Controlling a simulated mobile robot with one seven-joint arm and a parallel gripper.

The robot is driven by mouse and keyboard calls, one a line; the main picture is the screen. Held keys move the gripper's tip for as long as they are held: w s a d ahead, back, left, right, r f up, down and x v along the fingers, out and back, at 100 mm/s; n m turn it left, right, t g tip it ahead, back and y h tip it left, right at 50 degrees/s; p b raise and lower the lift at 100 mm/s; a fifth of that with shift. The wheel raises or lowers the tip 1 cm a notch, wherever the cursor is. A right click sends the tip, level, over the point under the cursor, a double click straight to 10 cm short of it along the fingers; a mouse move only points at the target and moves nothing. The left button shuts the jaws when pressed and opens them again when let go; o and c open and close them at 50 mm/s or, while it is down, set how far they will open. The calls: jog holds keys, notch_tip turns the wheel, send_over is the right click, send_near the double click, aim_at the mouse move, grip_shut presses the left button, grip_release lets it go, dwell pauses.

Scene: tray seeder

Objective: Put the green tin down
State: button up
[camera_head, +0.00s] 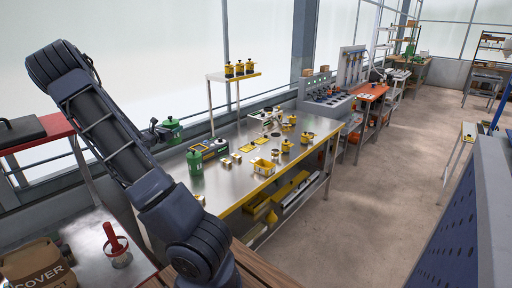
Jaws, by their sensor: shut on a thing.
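A green tin (174,125) with a dark knob on top is in my gripper (163,131), near the back left of the steel bench (226,185). My gripper is shut on it, small in view and partly hidden behind my arm. The tin looks upright. I cannot tell whether its bottom touches anything. A second green tin (195,163) stands on the bench's left part, nearer the front and apart from my gripper.
A green and dark device (214,148) stands right of the second tin. Small boxes, a yellow tray (264,167) and yellow tins (286,145) occupy the bench's middle and right. A raised shelf (232,77) holds yellow tins. The front left bench top looks bare.

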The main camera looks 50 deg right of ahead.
jog(key=shift+t, duration=0.3)
jog(key=shift+w+d+r, duration=0.25)
jog(key=shift+w+d, duration=0.45)
jog(key=shift+w, duration=0.1)
jog(key=shift+w+d+r, duration=0.25)
jog(key=shift+w+d, duration=0.45)
jog(key=shift+w, duration=0.1)
notch_tip(320, 180, down, 20)
jog(key=shift+f, duration=0.1)
jog(key=o, duration=0.8)
jog(key=shift+f, duration=0.1)
jog(key=shift+o, duration=0.5)
jog(key=shift+r, duration=0.2)
